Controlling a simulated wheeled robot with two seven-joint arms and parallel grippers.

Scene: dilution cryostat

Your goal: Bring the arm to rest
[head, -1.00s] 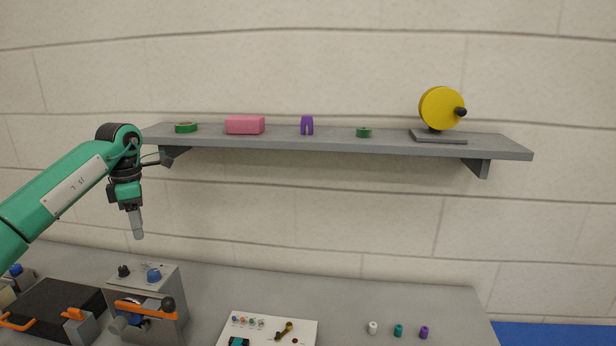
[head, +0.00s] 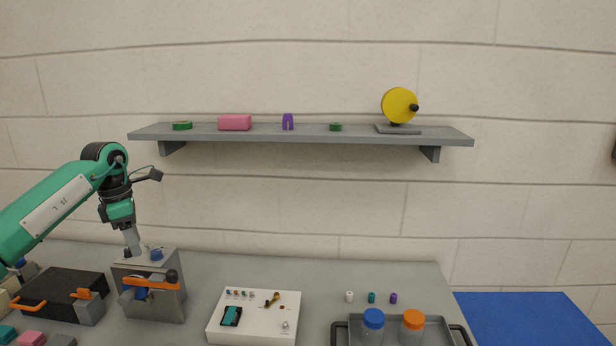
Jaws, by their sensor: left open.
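My left arm comes in from the left in the head view, green with black joints. Its gripper (head: 133,246) points down, with its grey fingers just in front of or above the top of a grey box (head: 153,305). I see nothing held between the fingers. Whether the fingertips touch the box top cannot be told from this angle. My right gripper is not in view.
A grey wall shelf (head: 300,133) holds a pink block (head: 235,122) and a yellow disc (head: 399,105). On the bench are a black box (head: 62,290), a white panel (head: 255,325), small caps, and a tray (head: 343,326) with blue-lidded (head: 373,318) and orange-lidded (head: 413,319) jars.

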